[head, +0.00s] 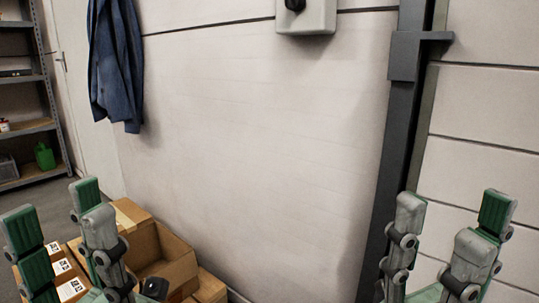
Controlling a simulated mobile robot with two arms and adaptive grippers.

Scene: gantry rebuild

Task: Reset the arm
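My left gripper (62,222) is at the lower left of the head view. Its grey fingers with green ribbed pads point up and are spread apart, with nothing held between them. It overlaps the cardboard boxes in the picture. My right gripper (455,226) is at the lower right, also with its fingers up, spread and empty, in front of the pale wall. The arms behind both grippers are mostly out of view below the frame.
An open cardboard box (176,262) and other boxes stand against the wall (260,130). A dark post (386,150) rises at the right. A blue jacket (117,65) hangs at the upper left. A shelf rack (30,128) stands far left. A grey switch box (306,16) is on the wall.

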